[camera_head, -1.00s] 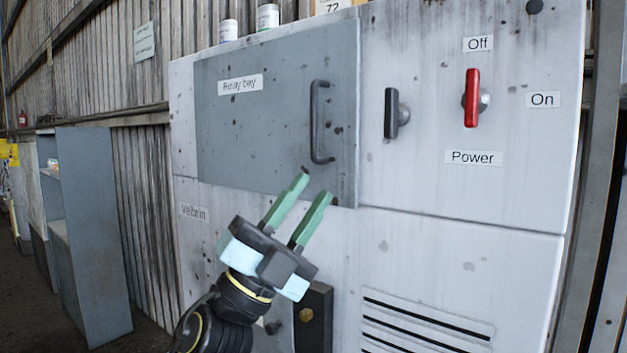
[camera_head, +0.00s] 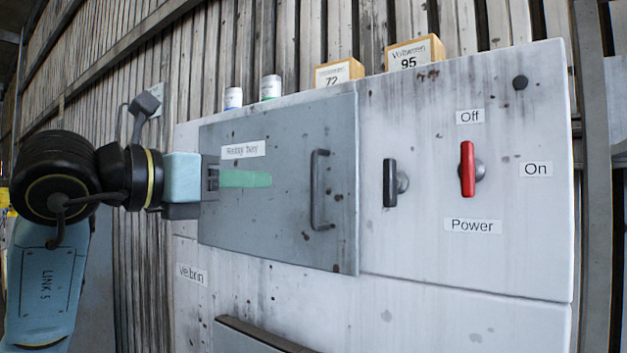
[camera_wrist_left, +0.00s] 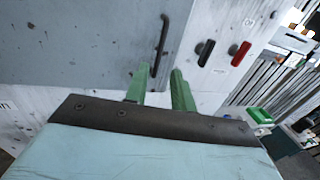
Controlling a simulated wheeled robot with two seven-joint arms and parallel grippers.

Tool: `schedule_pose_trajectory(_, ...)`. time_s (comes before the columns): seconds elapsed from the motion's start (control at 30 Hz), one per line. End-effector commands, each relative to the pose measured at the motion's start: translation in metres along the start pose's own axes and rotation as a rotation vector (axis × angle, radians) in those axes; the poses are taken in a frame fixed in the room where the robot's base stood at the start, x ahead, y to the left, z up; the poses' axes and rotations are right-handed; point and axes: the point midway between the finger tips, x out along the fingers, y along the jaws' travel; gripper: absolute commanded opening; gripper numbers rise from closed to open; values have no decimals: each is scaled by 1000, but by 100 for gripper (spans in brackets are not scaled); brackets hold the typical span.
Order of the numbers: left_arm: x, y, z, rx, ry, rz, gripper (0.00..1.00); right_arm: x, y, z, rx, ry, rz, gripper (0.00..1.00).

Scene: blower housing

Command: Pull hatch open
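The hatch is a grey-blue panel (camera_head: 285,235) labelled "Relay bay" on a white cabinet, and it looks closed. Its dark vertical bar handle (camera_head: 318,190) is near its right edge. My left gripper (camera_head: 245,179) is in front of the hatch's left half, its green fingers pointing right toward the handle but apart from it. In the left wrist view, the handle (camera_wrist_left: 161,42) stands beyond the two fingertips (camera_wrist_left: 160,72), which are apart with nothing between them. My right gripper is not in view.
Right of the hatch are a black lever (camera_head: 390,183) and a red power switch (camera_head: 467,169). Cans (camera_head: 270,87) and yellow boxes (camera_head: 415,52) stand on the cabinet top. A green bin (camera_wrist_left: 258,115) shows at right in the left wrist view.

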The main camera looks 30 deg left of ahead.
Motion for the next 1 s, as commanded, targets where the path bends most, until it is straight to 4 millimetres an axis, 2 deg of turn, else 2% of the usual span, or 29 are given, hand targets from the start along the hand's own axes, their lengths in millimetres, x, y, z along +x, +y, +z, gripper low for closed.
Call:
schedule_pose_trajectory(0.3, 66, -2, 1, -5, 5, -8, 25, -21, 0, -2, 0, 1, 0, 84)
schedule_pose_trajectory(0.5, 102, -2, 1, -2, 4, -7, 25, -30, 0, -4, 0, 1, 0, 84)
schedule_pose_trajectory(0.7, 119, -2, 0, -1, 3, -6, 25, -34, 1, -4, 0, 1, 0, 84)
schedule_pose_trajectory(1.0, 122, -2, -1, 0, 1, -6, 25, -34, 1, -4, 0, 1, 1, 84)
